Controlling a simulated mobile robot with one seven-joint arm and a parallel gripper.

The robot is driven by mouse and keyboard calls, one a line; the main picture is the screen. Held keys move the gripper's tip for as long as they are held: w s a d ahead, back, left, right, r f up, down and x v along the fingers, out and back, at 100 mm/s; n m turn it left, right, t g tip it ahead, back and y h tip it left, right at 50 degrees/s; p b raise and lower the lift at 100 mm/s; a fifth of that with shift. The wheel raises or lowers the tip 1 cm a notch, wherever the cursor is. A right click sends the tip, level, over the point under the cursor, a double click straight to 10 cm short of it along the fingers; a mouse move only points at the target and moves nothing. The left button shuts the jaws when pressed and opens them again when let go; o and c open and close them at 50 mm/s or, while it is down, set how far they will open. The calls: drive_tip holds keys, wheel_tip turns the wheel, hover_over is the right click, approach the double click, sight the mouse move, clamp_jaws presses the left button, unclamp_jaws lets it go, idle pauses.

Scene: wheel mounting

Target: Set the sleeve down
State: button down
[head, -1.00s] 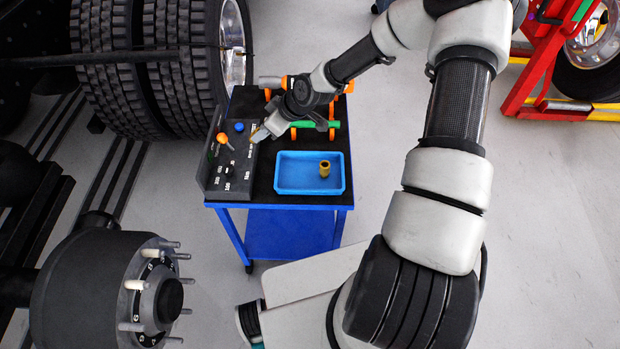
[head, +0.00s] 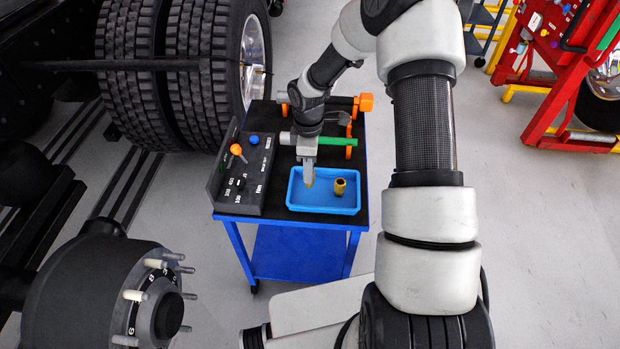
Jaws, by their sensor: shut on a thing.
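My gripper (head: 309,173) points down over the left part of the blue tray (head: 325,208) on the cart. It is shut on a small sleeve (head: 309,183), of which only a yellowish end shows between the fingertips. I cannot tell whether this end touches the tray floor. A brass-coloured sleeve (head: 340,187) stands upright in the tray, to the right of my gripper and apart from it.
The blue cart (head: 290,222) has a black top with a control panel (head: 243,170) at its left. An orange-ended tool (head: 365,103) and a green bar (head: 338,142) lie behind the tray. A wheel hub (head: 95,295) with studs is at lower left; large tyres (head: 190,75) stand behind.

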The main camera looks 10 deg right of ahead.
wheel_tip(320, 180, down, 4)
drive_tip(key=shift+r, duration=0.2)
drive_tip(key=c, duration=1.4)
unclamp_jaws()
drive_tip(key=shift+c, duration=0.2)
